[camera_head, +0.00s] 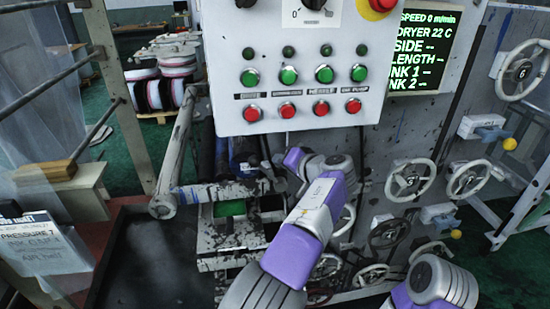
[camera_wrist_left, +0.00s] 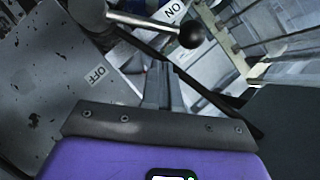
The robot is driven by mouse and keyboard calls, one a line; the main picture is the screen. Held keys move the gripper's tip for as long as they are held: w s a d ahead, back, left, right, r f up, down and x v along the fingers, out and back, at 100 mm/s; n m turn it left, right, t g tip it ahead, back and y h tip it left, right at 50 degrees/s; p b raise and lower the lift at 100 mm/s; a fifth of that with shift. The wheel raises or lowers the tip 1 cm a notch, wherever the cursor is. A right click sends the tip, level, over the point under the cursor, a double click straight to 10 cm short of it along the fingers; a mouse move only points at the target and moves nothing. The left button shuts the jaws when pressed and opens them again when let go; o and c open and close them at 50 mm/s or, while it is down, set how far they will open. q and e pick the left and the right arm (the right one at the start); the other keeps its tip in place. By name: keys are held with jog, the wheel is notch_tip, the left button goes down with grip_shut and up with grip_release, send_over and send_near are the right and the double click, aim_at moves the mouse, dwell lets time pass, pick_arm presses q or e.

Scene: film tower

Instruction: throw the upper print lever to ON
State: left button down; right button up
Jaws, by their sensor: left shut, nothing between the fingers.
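A lever with a silver shaft and black ball knob (camera_wrist_left: 192,35) shows at the top of the left wrist view. Its shaft runs from a round pivot at upper left, and the knob lies close to the white ON label (camera_wrist_left: 173,10). The OFF label (camera_wrist_left: 98,76) is lower left. I cannot tell whether this is the upper lever. My left gripper (camera_wrist_left: 163,72) is shut and empty, its tips below the shaft and seemingly apart from the knob. In the head view my left gripper (camera_head: 268,167) is small beside the machine, and I cannot make the lever out there. My right gripper is out of view.
A control panel (camera_head: 300,45) with green and red buttons hangs above my left arm. Several handwheels (camera_head: 410,180) stand to the right. A thick roller bar (camera_head: 175,150) stands left of the gripper.

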pick_arm(q)
jog(key=v, duration=1)
jog(key=shift+d, duration=0.2)
